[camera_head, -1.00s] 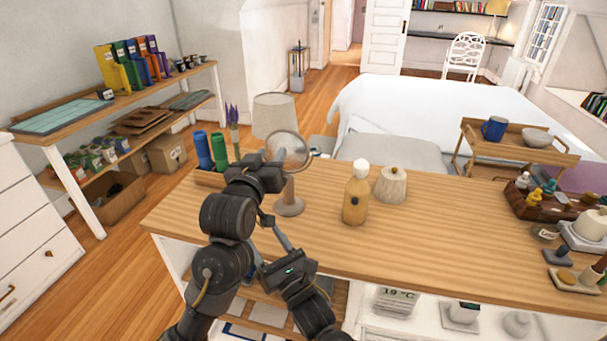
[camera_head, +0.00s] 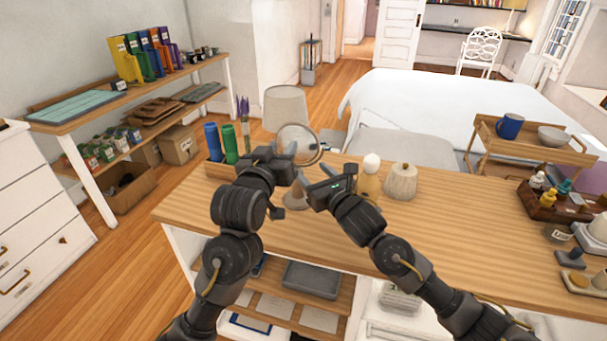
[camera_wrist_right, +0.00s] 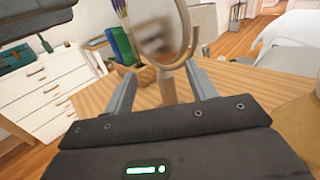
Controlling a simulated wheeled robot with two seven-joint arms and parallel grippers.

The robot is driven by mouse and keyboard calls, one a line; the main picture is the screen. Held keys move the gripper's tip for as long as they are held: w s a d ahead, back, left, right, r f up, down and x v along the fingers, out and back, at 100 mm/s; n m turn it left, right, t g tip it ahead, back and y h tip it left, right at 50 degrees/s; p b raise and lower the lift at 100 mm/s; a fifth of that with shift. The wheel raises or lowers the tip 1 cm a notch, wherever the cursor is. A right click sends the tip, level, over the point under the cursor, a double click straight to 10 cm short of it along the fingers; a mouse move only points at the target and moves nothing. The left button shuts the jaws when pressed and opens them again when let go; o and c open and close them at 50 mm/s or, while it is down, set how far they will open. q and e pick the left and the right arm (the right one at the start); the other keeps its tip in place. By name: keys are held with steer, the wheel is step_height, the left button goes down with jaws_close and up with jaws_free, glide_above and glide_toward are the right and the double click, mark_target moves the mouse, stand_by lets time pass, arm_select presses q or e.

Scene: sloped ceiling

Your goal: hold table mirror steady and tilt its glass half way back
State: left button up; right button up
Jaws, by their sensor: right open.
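The table mirror (camera_head: 313,143) stands upright on the wooden table, its round glass in a pale rim above a post and round base (camera_head: 294,202). In the right wrist view the mirror (camera_wrist_right: 157,25) shows large, with its post (camera_wrist_right: 167,88) between the lines of my fingers. My left gripper (camera_head: 284,153) is at the left edge of the mirror glass; its fingers are too small and dark to tell if they are shut. My right gripper (camera_head: 312,177) is open in front of the post, which it partly hides. I cannot tell whether its fingers (camera_wrist_right: 162,72) touch the post.
Blue and green bottles (camera_head: 222,142) stand in a box to the left. The table (camera_head: 450,215) is clear right of the jar, up to a brown tray (camera_head: 543,210).

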step_height(320, 180, down, 6)
steer(key=shift+r, duration=0.1)
glide_above(300, 198)
steer(key=s, duration=0.1)
steer(key=shift+s+d, duration=0.1)
steer(key=shift+d, duration=0.3)
steer(key=shift+x, duration=0.8)
jaws_close()
